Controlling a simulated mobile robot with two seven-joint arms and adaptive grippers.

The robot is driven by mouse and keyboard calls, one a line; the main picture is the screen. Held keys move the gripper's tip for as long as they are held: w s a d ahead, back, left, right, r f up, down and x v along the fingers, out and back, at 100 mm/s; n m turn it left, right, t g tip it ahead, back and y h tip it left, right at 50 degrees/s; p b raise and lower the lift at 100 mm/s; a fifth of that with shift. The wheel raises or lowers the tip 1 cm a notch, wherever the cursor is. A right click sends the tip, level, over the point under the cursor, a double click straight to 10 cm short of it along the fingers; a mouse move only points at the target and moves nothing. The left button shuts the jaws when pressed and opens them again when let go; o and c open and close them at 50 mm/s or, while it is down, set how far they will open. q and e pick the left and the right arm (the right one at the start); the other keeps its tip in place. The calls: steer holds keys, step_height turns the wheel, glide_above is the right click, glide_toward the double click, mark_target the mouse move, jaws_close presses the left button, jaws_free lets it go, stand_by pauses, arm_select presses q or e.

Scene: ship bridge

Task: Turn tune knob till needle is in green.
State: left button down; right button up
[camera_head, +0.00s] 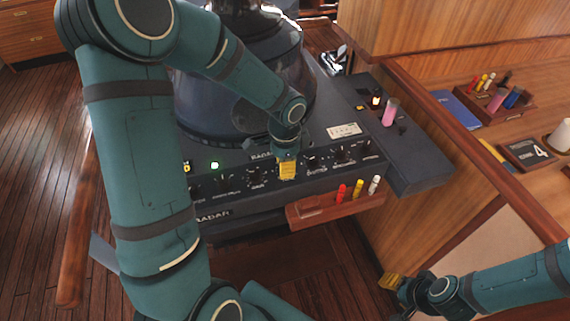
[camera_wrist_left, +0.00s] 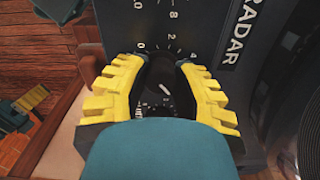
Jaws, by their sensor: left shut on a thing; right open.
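A dark radar console (camera_head: 235,205) has a front panel with a row of black knobs and white markings. My left gripper (camera_head: 287,168) is at the middle of this panel. In the left wrist view its yellow fingers (camera_wrist_left: 165,65) are shut on a dark knob (camera_wrist_left: 160,75), one on either side. A dial scale with white numbers shows beyond the knob. The knob's label is hidden or too small to read. I cannot make out a needle or a green band. My right gripper (camera_head: 390,283) is open and empty, low at the right, away from the console.
A wooden tray (camera_head: 325,209) with red, yellow and white pens juts out below the panel. A pink cylinder (camera_head: 390,112) stands on the console's right side. A wooden desk edge runs along the right.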

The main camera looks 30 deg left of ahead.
arm_select(q)
steer(key=n+b, duration=0.2)
steer(key=n, duration=0.2)
steer(key=shift+f+b, duration=0.15)
steer(key=shift+b, duration=0.15)
steer(key=n+b, duration=0.1)
steer(key=n, duration=0.2)
steer(key=shift+n, duration=0.4)
steer(key=shift+n+b, duration=0.55)
steer(key=shift+n, duration=0.65)
steer(key=c, duration=0.7)
jaws_free()
step_height(320, 180, up, 12)
steer(key=shift+r, duration=0.15)
